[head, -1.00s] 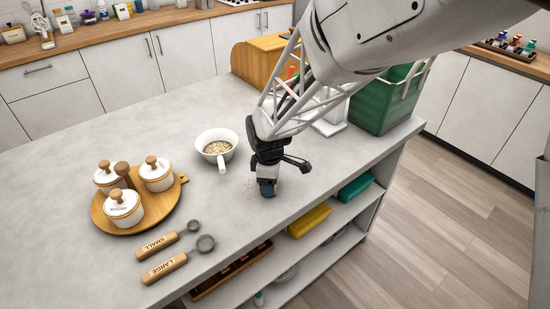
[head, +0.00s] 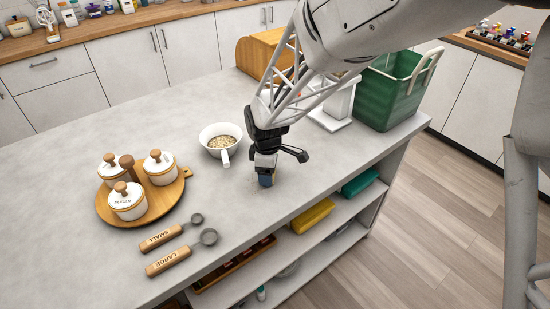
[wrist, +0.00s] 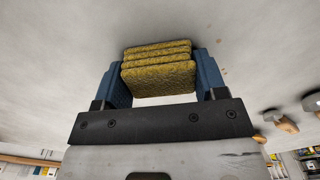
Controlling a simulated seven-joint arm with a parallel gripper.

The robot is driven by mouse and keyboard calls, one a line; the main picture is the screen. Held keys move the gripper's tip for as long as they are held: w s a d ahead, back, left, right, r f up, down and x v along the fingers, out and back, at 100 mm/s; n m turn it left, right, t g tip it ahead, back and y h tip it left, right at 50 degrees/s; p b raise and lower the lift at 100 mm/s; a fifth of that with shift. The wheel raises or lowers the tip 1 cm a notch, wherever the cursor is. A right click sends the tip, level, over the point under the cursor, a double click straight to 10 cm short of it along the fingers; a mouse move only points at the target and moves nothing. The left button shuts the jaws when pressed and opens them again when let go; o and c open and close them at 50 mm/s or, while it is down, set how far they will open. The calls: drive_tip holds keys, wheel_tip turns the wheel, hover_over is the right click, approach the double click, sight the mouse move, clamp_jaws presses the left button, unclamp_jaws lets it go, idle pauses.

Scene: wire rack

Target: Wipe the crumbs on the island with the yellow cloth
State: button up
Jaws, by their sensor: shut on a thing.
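My gripper (head: 266,181) points down at the island (head: 70,170), close to its front edge, right of the white bowl. In the wrist view, the blue fingers of my gripper (wrist: 158,75) are shut on the folded yellow cloth (wrist: 158,76), which shows several thick layers. The fingers hide the cloth in the head view. A few small brown crumbs (wrist: 222,70) lie on the pale top just beside the right finger in the wrist view. In the head view, faint crumbs (head: 255,184) show close to the left of the fingertips. Whether the cloth touches the top is unclear.
A white bowl (head: 221,150) of grain stands left of my gripper. A round wooden tray (head: 175,195) with lidded jars and two scoops (head: 170,261) are farther left. A green bin (head: 388,95) stands right. A yellow item (head: 312,216) and a teal item (head: 360,181) lie on the shelf below.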

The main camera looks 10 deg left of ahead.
drive_tip(key=shift+w+a, duration=0.1)
drive_tip(key=shift+a, duration=0.05)
idle(0.4)
drive_tip(key=shift+s+d+r, duration=0.1)
drive_tip(key=shift+s+d, duration=0.95)
drive_tip(key=shift+w, duration=0.1)
drive_tip(key=shift+w+a, duration=1)
drive_tip(key=shift+a, duration=0.05)
idle(0.3)
drive_tip(key=shift+s, duration=0.1)
drive_tip(key=shift+s+d, duration=1)
drive_tip(key=shift+d, duration=0.05)
